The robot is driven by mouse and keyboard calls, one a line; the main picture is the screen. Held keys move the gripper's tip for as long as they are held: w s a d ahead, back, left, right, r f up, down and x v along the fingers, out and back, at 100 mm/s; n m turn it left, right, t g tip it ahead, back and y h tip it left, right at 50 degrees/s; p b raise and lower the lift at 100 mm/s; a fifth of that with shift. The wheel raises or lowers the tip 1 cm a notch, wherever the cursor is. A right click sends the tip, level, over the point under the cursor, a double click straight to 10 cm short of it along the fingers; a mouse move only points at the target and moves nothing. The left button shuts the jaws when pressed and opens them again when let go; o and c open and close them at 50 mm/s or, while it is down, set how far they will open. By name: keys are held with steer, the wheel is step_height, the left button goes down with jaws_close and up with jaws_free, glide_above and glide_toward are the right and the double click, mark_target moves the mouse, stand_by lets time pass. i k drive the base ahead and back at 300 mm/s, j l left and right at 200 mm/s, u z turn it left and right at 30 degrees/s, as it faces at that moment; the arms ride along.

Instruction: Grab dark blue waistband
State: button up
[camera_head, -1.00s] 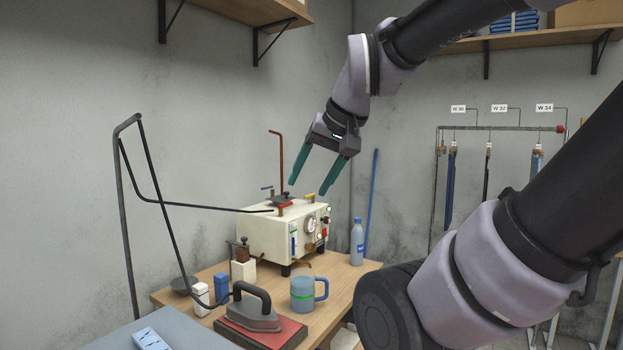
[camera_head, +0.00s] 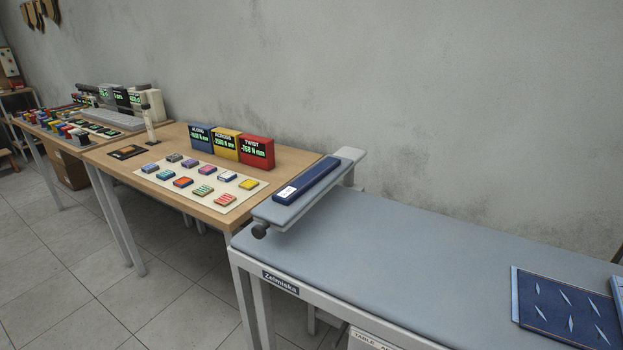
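A dark blue strip with a white label near its front end, which looks like the waistband (camera_head: 310,180), lies along a narrow grey padded board (camera_head: 265,212). The board stands raised at the left end of a long grey-blue padded table (camera_head: 400,248). The strip runs from near left to far right and nothing covers it. A flat dark blue panel with several light slits (camera_head: 565,308) lies on the table at the lower right, cut by the picture edge. My gripper is out of view.
A wooden table (camera_head: 220,216) to the left holds coloured blocks on a pale sheet and blue, yellow and red display boxes (camera_head: 257,152). A dark knob (camera_head: 259,231) sits under the board's front end. The padded table's middle is bare. Tiled floor (camera_head: 180,300) is open at lower left.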

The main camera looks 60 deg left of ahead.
mark_target(288, 193)
steer(key=u, duration=2.45)
steer(key=j+z, duration=0.1)
steer(key=z, duration=0.25)
steer(key=i+j+z, duration=0.1)
steer(key=z, duration=0.25)
steer(key=j+z, duration=0.2)
steer(key=z, duration=0.2)
steer(key=j+z, duration=0.3)
steer(key=j, duration=0.4)
steer(key=j+z, duration=0.25)
steer(key=j, duration=0.45)
steer(key=k+j+z, duration=0.15)
steer(key=j+z, duration=0.15)
steer(key=j, duration=0.35)
steer(key=k+j, duration=0.1)
steer(key=j, duration=0.35)
steer(key=k+j, duration=0.1)
steer(key=j, duration=0.3)
steer(key=k+j, duration=0.1)
steer(key=j, duration=0.35)
steer(key=k+j+z, duration=0.1)
steer(key=j, duration=0.35)
steer(key=k+j, duration=0.1)
steer(key=j, duration=0.3)
steer(key=k+j, duration=0.1)
steer(key=j, duration=0.35)
steer(key=k+j, duration=0.15)
steer(key=j, duration=0.25)
